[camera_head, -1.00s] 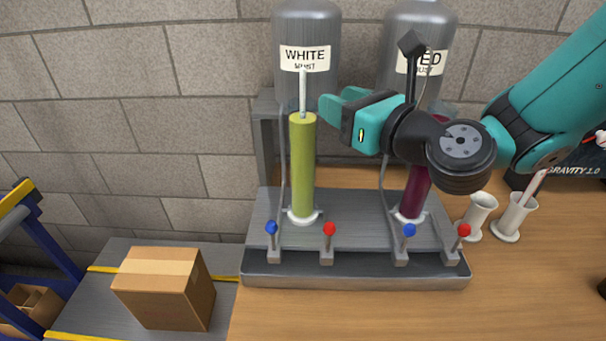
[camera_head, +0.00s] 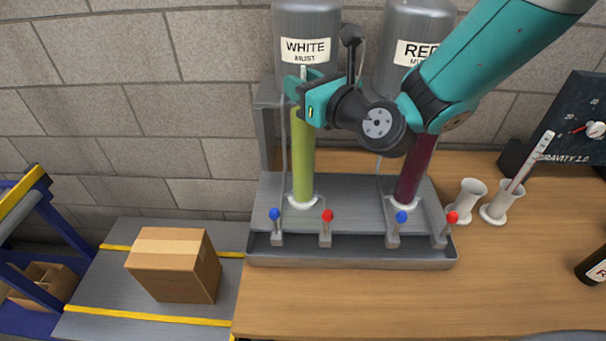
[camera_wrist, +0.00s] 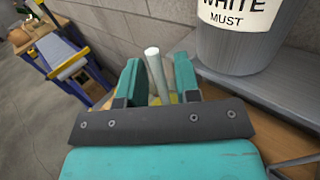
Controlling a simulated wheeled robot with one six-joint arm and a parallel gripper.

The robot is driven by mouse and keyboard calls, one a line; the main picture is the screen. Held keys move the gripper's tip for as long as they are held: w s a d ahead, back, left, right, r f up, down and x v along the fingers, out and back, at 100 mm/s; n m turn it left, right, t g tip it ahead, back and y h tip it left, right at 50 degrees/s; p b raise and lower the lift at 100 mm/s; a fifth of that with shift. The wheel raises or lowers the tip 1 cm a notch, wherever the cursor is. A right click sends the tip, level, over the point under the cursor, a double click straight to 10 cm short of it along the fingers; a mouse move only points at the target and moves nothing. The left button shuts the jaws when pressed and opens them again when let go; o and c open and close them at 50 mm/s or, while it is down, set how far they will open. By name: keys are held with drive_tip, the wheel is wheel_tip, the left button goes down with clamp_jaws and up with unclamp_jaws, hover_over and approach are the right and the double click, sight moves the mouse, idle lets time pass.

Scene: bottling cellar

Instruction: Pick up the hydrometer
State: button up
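The hydrometer is a thin pale stem (camera_head: 303,73) standing up out of the tall cylinder of yellow-green liquid (camera_head: 302,160) under the WHITE MUST tank. In the wrist view its pale rod (camera_wrist: 154,66) rises between my two teal fingers. My gripper (camera_head: 297,88) is at the top of this cylinder, and in the wrist view the gripper (camera_wrist: 160,82) is open. Gaps show between the stem and both fingers. The hydrometer's lower part is hidden in the cylinder.
The WHITE tank (camera_head: 305,25) stands close behind my gripper. A dark red cylinder (camera_head: 415,172) stands to the right. Further right are two white cups (camera_head: 468,200), one holding a slim stick (camera_head: 531,160), and a gauge box (camera_head: 570,125). The front bench is largely clear.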

clamp_jaws()
wheel_tip(320, 180, up, 28)
drive_tip(key=p, duration=0.7)
idle(0.8)
